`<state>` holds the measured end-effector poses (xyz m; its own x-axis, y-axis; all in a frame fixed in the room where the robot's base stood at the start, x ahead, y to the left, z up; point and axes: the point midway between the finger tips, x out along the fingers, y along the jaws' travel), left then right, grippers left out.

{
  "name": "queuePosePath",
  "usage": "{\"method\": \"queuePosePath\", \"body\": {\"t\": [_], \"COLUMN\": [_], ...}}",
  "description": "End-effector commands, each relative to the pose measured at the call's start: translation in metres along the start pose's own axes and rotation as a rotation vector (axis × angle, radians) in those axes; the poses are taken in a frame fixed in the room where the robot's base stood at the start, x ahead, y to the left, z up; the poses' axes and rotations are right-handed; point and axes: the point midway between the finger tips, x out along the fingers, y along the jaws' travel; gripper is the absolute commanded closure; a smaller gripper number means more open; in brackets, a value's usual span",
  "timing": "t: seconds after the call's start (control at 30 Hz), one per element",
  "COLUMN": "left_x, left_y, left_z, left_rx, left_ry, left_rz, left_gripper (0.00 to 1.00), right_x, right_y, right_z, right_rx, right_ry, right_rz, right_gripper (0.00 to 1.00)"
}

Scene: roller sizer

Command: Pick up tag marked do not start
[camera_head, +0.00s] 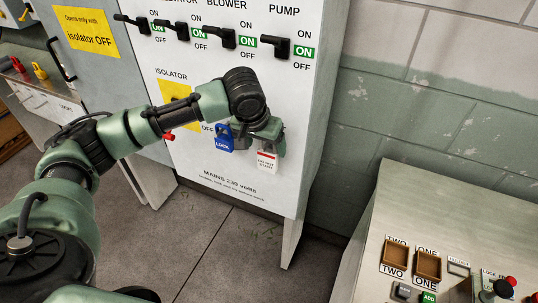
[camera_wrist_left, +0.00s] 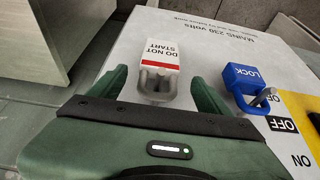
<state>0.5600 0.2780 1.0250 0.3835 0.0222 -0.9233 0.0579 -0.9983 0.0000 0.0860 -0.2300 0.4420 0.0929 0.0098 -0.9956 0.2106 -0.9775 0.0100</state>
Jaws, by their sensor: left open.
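The white tag (camera_head: 266,161) with a red stripe hangs low on the white panel. In the left wrist view the tag (camera_wrist_left: 161,55) reads DO NOT START, upside down, with a grey clip (camera_wrist_left: 157,84) at its near end. My left gripper (camera_head: 271,142) is at the panel by the tag, partly hiding its top. In the left wrist view the open fingers (camera_wrist_left: 159,76) stand either side of the clip, with gaps visible. Whether they touch it I cannot tell. My right gripper is not in view.
A blue LOCK padlock (camera_head: 224,139) hangs just left of the tag, close to one finger. The yellow isolator plate (camera_head: 174,91) is partly behind my arm. Several black levers (camera_head: 221,38) line the panel top. A console (camera_head: 375,222) stands at the lower right.

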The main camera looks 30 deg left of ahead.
Motion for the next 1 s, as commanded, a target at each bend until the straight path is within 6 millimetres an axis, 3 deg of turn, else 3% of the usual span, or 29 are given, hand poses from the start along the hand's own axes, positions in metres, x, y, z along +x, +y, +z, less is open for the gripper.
{"method": "queuePosePath", "body": {"t": [0.1, 0.3, 0.57, 0.6, 0.83, 1.0], "left_x": [0.015, 0.043, 0.048, 0.047, 0.047, 0.047], "left_y": [0.001, 0.001, 0.001, 0.001, 0.001, 0.001], "left_z": [-0.003, -0.003, -0.004, -0.004, -0.004, -0.004], "left_rx": [0.0, 0.001, 0.001, 0.001, 0.001, 0.001], "left_ry": [-0.005, -0.003, 0.0, 0.0, 0.0, 0.0], "left_rz": [-0.001, 0.001, 0.0, 0.0, 0.0, 0.0], "left_gripper": [0.22, 0.22, 0.22, 0.25, 0.89, 0.91], "right_x": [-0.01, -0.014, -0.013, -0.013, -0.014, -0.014], "right_y": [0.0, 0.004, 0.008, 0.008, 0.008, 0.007], "right_z": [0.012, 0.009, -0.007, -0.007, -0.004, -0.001], "right_rx": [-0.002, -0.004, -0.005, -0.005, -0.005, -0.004], "right_ry": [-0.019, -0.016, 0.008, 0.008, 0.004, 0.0], "right_rz": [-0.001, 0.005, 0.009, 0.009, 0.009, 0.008], "right_gripper": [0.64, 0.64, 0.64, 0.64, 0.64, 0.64]}}
